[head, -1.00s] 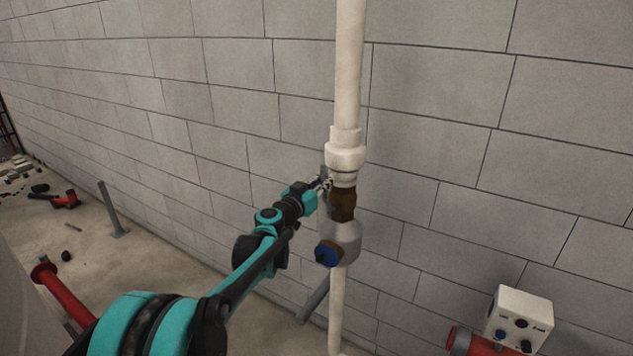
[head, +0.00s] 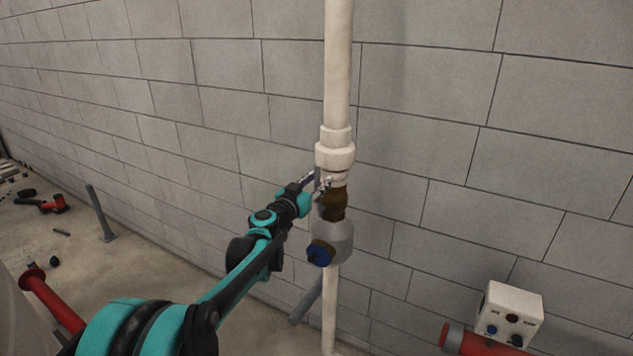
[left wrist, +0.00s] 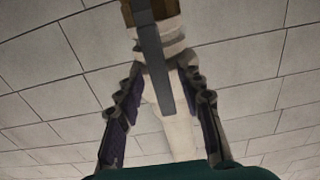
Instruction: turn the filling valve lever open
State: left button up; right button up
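The valve is a brown body (head: 333,204) on a white vertical pipe (head: 338,60), below a thick white collar. Its lever is a flat grey bar (left wrist: 155,60) in the left wrist view, running along the pipe. In the head view only a small grey part of the lever (head: 318,178) shows beside the collar. My left gripper (head: 318,184) is at the lever, left of the pipe. In the left wrist view its two dark fingers (left wrist: 162,90) are spread, with the lever's end between them and gaps on both sides. My right gripper is not in view.
A grey round fitting with a blue cap (head: 320,252) sits just below the valve. A grey block wall (head: 430,140) is close behind the pipe. A white control box (head: 512,312) and red pipe (head: 470,342) stand lower right. Another red pipe (head: 52,300) lies lower left.

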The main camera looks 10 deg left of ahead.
pick_arm(q)
jog(key=shift+s, duration=0.1)
jog(key=shift+s+a, duration=0.2)
jog(key=shift+s, duration=0.1)
jog(key=v, duration=1.1)
jog(key=shift+s, duration=0.25)
jog(key=shift+r, duration=0.1)
